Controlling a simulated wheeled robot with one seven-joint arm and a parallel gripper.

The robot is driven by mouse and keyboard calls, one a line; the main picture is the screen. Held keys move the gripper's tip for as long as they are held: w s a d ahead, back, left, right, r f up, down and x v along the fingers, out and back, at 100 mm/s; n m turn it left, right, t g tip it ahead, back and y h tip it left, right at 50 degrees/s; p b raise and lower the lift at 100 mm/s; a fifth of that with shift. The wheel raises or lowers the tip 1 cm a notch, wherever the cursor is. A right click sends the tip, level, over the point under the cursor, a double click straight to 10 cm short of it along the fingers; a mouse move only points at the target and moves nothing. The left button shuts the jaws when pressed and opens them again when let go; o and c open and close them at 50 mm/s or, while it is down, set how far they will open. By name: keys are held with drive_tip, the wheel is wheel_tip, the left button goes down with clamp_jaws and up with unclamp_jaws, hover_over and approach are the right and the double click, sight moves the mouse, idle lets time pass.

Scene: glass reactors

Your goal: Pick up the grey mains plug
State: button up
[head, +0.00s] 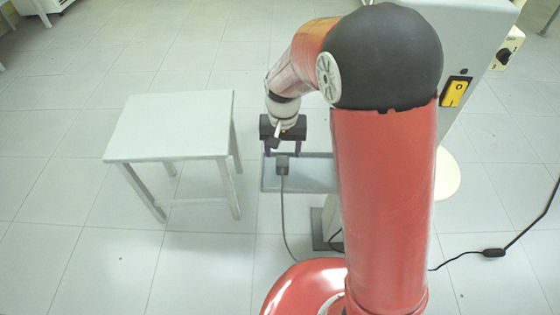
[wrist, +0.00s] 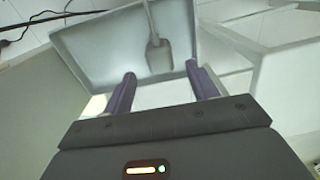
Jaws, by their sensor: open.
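The grey mains plug (head: 282,164) lies on a shallow grey tray (head: 318,183), with its cable running over the tray's front edge to the floor. In the wrist view the plug (wrist: 159,57) shows ahead of the fingertips, in line with the gap, its cable leading away to the tray's far edge. My gripper (head: 283,153) is open, with its two purple fingers spread and nothing between them. It points down at the tray from above; the wrist view shows the gripper (wrist: 160,69) apart from the plug. The exact height above the plug is hard to tell.
A white stool-like table (head: 170,125) stands left of the tray, with a floor gap between. A tall pale cabinet with a yellow switch (head: 455,93) stands right, partly behind my arm. A black cable with an inline block (head: 494,252) lies on the floor at right.

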sight(282, 160)
wheel_tip(282, 160, down, 5)
drive_tip(key=shift+s+f, duration=0.1)
drive_tip(key=shift+s, duration=0.05)
drive_tip(key=c, duration=1.2)
drive_tip(key=shift+o, duration=0.2)
drive_tip(key=shift+r, duration=0.25)
wheel_tip(282, 160, up, 19)
drive_tip(key=p, duration=0.1)
drive_tip(key=s+r+p, duration=0.1)
drive_tip(key=s+r, duration=0.2)
drive_tip(key=s, duration=0.4)
drive_tip(key=shift+a+r, duration=0.15)
drive_tip(key=shift+r, duration=0.2)
